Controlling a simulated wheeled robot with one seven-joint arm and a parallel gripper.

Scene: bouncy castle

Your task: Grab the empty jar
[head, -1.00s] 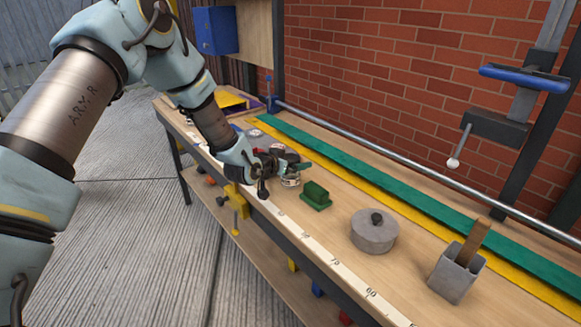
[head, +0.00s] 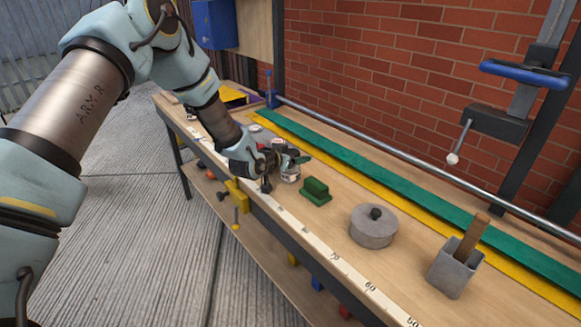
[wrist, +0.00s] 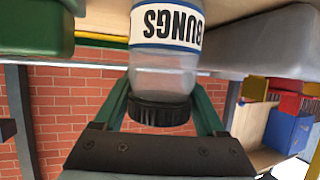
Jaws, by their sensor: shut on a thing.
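A clear jar (head: 290,172) with a label stands out beyond my gripper (head: 283,164) over the far part of the workbench. In the wrist view, which is upside down, the jar (wrist: 163,72) has a black ribbed lid and a white label with blue bands reading "BUNGS". Its glass below the lid looks empty; the part behind the label is hidden. My gripper (wrist: 162,98) has its green fingers on both sides of the jar, just under the lid, shut on it. The jar looks upright. I cannot tell whether its base touches the bench.
A green block (head: 315,191) sits close to the right of the jar. Nearer are a round grey lidded pot (head: 373,227) and a grey square holder (head: 454,272) with a wooden handle. A green strip (head: 350,155) and a metal rail run along the back by the brick wall.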

